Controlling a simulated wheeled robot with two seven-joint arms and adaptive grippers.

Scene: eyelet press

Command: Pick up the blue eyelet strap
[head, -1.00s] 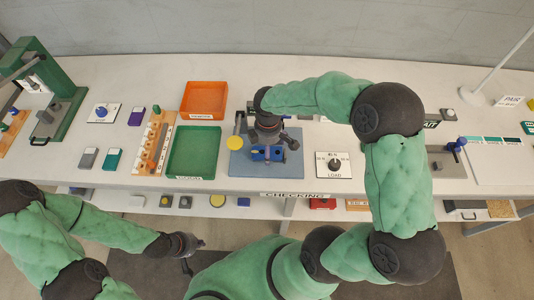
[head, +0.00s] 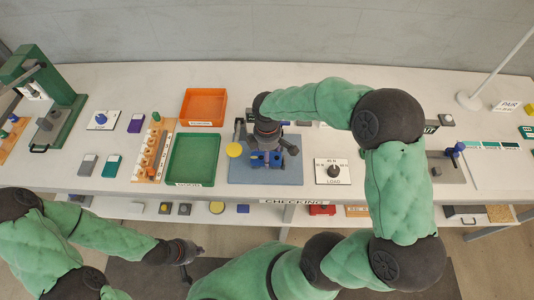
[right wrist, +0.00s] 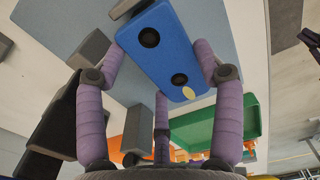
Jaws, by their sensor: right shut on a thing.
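The blue eyelet strap (right wrist: 163,58) shows large in the right wrist view, a flat bar with two dark round eyelets and a small pale oval near one end. My right gripper (right wrist: 160,67) is shut on it, with a purple finger against each long side. In the head view the strap (head: 257,159) shows below my right gripper (head: 266,152), over the blue-grey mat (head: 290,176). I cannot tell whether it still touches the mat. My left gripper (head: 196,262) is empty, fingers apart, in front of the table's front edge.
A green tray (head: 208,182) and an orange tray (head: 222,104) lie left of the mat. A wooden rack (head: 143,178) with several pegs stands beside them. A LOAD dial (head: 344,180) is right of the mat. A green press (head: 70,115) stands far left.

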